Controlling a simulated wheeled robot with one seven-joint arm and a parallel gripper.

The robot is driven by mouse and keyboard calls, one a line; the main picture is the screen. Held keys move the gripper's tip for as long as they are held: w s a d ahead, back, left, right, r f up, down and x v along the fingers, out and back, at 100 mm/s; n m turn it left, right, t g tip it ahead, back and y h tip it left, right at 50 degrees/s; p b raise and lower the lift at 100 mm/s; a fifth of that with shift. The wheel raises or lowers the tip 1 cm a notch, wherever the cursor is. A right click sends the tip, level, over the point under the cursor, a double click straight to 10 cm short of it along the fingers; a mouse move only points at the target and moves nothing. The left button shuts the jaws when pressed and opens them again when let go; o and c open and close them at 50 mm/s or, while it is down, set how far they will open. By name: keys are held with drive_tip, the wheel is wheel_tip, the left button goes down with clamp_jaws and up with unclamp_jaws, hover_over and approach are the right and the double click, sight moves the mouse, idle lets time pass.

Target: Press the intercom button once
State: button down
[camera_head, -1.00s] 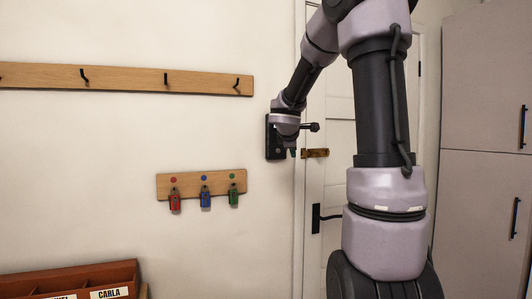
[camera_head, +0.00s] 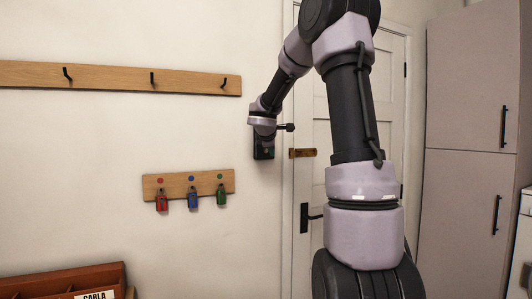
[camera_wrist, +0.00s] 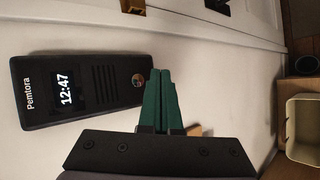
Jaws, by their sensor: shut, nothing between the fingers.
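The intercom (camera_wrist: 75,88) is a dark upright box on the white wall, marked Pemtora. It lies sideways in the wrist view, with a lit 12:47 display (camera_wrist: 66,90), speaker slots and a small round button (camera_wrist: 138,80) at its right end. In the head view, the intercom (camera_head: 265,152) is partly covered by my wrist. My gripper (camera_wrist: 159,72) is shut and empty, its green fingers beside the button and partly overlapping the intercom's end in the picture. I cannot tell whether the fingertips touch anything. The fingers do not show clearly in the head view.
A white door with a brass latch (camera_head: 302,153) and black handle (camera_head: 309,217) stands right of the intercom. A key board (camera_head: 188,184) with three coloured tags and a hook rail (camera_head: 120,78) hang to the left. A tall grey cabinet (camera_head: 468,120) stands at right.

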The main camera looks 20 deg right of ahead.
drive_tip(key=shift+w, duration=1.45)
drive_tip(key=shift+a, duration=0.1)
idle(0.9)
drive_tip(key=shift+w, duration=0.4)
drive_tip(key=shift+w, duration=0.35)
idle(0.4)
drive_tip(key=shift+s, duration=0.8)
drive_tip(key=shift+s, duration=2.5)
